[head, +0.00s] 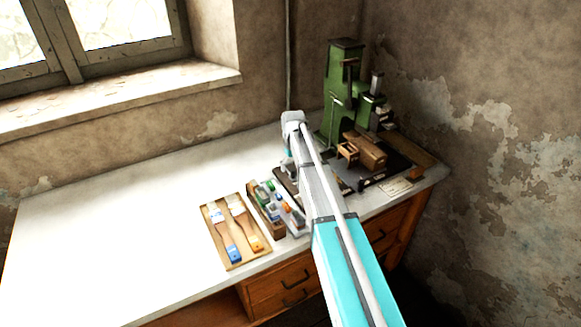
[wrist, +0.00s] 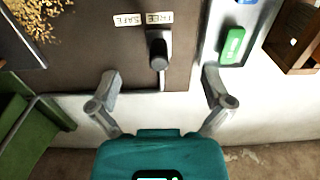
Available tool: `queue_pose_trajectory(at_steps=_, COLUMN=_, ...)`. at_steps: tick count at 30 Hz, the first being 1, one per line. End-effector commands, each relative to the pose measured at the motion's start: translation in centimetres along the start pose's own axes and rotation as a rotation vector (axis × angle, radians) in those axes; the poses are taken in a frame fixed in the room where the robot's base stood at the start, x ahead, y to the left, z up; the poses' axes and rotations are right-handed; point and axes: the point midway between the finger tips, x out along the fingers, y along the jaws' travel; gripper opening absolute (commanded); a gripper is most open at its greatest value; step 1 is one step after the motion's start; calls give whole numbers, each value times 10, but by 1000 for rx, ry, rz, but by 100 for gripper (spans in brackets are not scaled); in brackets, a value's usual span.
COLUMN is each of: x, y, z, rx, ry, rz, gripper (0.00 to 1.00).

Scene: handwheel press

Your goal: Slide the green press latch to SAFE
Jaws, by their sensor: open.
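The press latch, a black knob (wrist: 159,48), stands on a dark plate (wrist: 100,55) in the wrist view. It is beside the FREE label (wrist: 159,18); the SAFE label (wrist: 127,20) is to its left. Both labels read upside down. My gripper (wrist: 161,82) is open and empty, its fingers spread on either side of the knob's line and nearer the camera than the knob. I cannot tell whether they touch anything. The green press (head: 343,85) stands at the bench's back right in the head view. There my arm hides most of the plate and the latch.
Right of the plate, a grey tray (wrist: 210,47) holds a green item (wrist: 232,45). A wooden box (wrist: 290,50) is farther right. In the head view, a wooden board (head: 215,240) with two brushes lies left of my arm. The white bench (head: 110,235) is clear at left.

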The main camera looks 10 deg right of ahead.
Motion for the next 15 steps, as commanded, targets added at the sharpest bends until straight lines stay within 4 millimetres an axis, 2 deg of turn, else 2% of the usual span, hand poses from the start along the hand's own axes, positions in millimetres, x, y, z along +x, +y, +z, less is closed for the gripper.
queue_pose_trajectory(at_steps=1, x=10, y=0, z=0, rx=0, ry=0, rz=0, gripper=100)
queue_pose_trajectory(at_steps=6, x=23, y=0, z=0, rx=0, ry=0, rz=0, gripper=100)
queue_pose_trajectory(at_steps=15, x=31, y=1, z=0, rx=1, ry=0, rz=0, gripper=100)
